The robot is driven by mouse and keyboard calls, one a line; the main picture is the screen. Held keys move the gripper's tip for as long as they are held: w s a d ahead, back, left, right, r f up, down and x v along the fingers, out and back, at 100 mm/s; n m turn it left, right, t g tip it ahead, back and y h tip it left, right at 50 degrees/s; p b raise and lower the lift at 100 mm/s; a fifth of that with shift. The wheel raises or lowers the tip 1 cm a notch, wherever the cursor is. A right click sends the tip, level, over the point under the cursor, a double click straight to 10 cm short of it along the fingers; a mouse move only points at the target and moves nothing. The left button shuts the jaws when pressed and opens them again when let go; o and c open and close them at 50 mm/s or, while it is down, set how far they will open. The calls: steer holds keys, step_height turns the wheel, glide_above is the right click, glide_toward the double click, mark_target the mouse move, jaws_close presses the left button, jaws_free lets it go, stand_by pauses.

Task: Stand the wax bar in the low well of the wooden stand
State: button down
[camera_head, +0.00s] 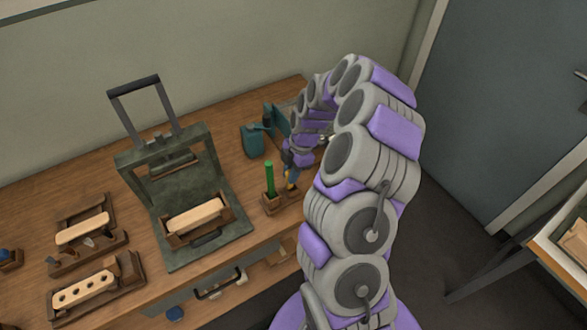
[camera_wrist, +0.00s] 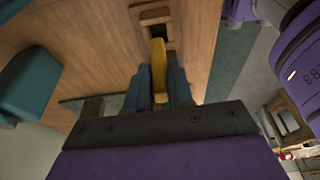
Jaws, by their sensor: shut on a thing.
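The wax bar (camera_wrist: 158,62) is a yellow bar between the dark blue fingers of my gripper (camera_wrist: 160,78), which is shut on it. In the head view a small yellow-orange part of the bar (camera_head: 292,181) shows below my gripper (camera_head: 291,170). The wooden stand (camera_head: 272,207) is at the bench's front right, with a green stick (camera_head: 269,178) upright in its left part. The bar is over or at the stand's right part; I cannot tell whether its end is inside the low well. The wrist view shows the stand (camera_wrist: 145,15) with dark openings ahead of the bar.
A dark green press (camera_head: 180,185) with a tall handle stands left of the stand, a light wooden block (camera_head: 195,216) on its base. A teal holder (camera_head: 253,139) is behind the stand. Wooden fixtures (camera_head: 88,236) are at far left. The bench's front edge is close to the stand.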

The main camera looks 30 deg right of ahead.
steer(key=shift+d, duration=0.45)
stand_by(0.5)
steer(key=shift+d, duration=0.1)
steer(key=shift+d+f, duration=0.1)
steer(key=shift+d, duration=0.35)
steer(key=shift+a+b, duration=0.35)
steer(key=shift+a, duration=0.4)
steer(key=shift+d, duration=0.25)
steer(key=shift+a+f, duration=0.15)
steer(key=shift+a, duration=0.05)
steer(key=shift+f, duration=0.35)
